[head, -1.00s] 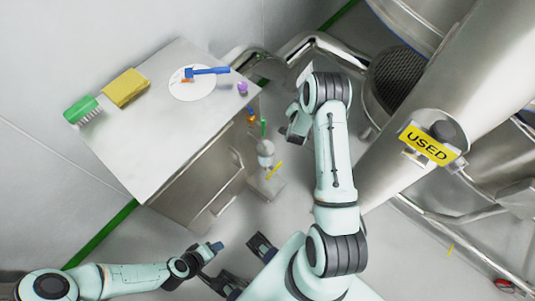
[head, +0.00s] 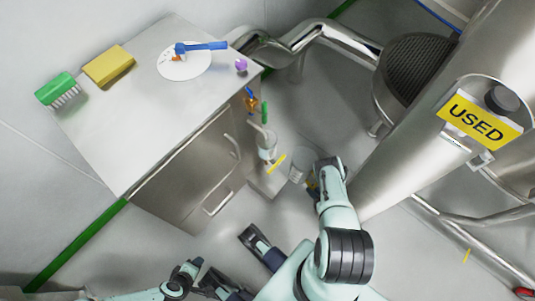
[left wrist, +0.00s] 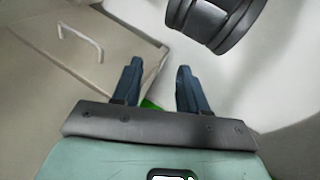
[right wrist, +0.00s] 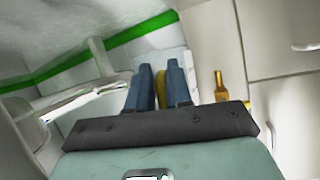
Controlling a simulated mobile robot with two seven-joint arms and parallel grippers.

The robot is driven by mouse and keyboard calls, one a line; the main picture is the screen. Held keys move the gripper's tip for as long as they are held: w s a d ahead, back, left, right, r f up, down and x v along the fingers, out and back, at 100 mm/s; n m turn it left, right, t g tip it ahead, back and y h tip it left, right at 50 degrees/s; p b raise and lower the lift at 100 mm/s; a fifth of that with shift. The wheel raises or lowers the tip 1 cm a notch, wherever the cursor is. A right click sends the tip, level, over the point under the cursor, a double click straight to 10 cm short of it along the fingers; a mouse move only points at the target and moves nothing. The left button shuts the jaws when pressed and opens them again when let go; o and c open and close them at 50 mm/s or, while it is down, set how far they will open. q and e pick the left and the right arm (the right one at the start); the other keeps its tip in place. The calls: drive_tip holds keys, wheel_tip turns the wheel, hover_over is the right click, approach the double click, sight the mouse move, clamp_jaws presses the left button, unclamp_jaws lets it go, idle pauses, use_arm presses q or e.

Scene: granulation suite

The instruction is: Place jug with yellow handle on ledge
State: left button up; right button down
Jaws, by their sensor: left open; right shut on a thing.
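My right gripper (right wrist: 161,68) is shut on the yellow handle (right wrist: 161,92) of a jug; pale jug wall shows behind the fingers. In the head view this translucent whitish jug (head: 299,165) hangs beside my right gripper (head: 314,183), just right of the ledge. The ledge (head: 267,184) is a small low grey shelf by the cabinet's right side, with a yellow strip (head: 276,163) near it. Another pale vessel with a green upright part (head: 265,142) stands at the ledge. I cannot tell whether the held jug touches the ledge. My left gripper (left wrist: 158,68) is open and empty.
A steel cabinet (head: 135,140) carries a green brush (head: 56,90), a yellow block (head: 108,66), a white disc with a blue tool (head: 200,47) and a purple item (head: 240,65). A large steel vessel with a USED sign (head: 478,122) blocks the right. Steel pipes run behind.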

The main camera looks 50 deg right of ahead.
drive_tip(key=s+a+f+n+y+b, duration=0.2)
drive_tip(key=s+a+f+n+y, duration=0.1)
drive_tip(key=s+a+f, duration=0.25)
use_arm(q)
drive_tip(key=a+f+n+y+b, duration=0.1)
drive_tip(key=a+f+n+y, duration=0.1)
drive_tip(key=a+f, duration=0.45)
drive_tip(key=s+a+f+g+b, duration=0.1)
drive_tip(key=s+f+g+b, duration=0.1)
drive_tip(key=s+f, duration=0.3)
drive_tip(key=s+b, duration=0.1)
drive_tip(key=s, duration=0.2)
drive_tip(key=shift+a+n+b, duration=0.25)
drive_tip(key=shift+n+b, duration=0.05)
use_arm(e)
drive_tip(key=w+r+x, duration=0.1)
drive_tip(key=x, duration=0.7)
drive_tip(key=r+x, duration=0.2)
drive_tip(key=x, duration=0.7)
drive_tip(key=shift+w+r+n, duration=0.2)
drive_tip(key=shift+w+n, duration=0.2)
drive_tip(key=shift+w, duration=0.15)
use_arm(q)
drive_tip(key=shift+f, duration=0.15)
use_arm(e)
drive_tip(key=shift+a, duration=0.1)
drive_tip(key=c, duration=1)
unclamp_jaws()
drive_tip(key=shift+c, duration=0.2)
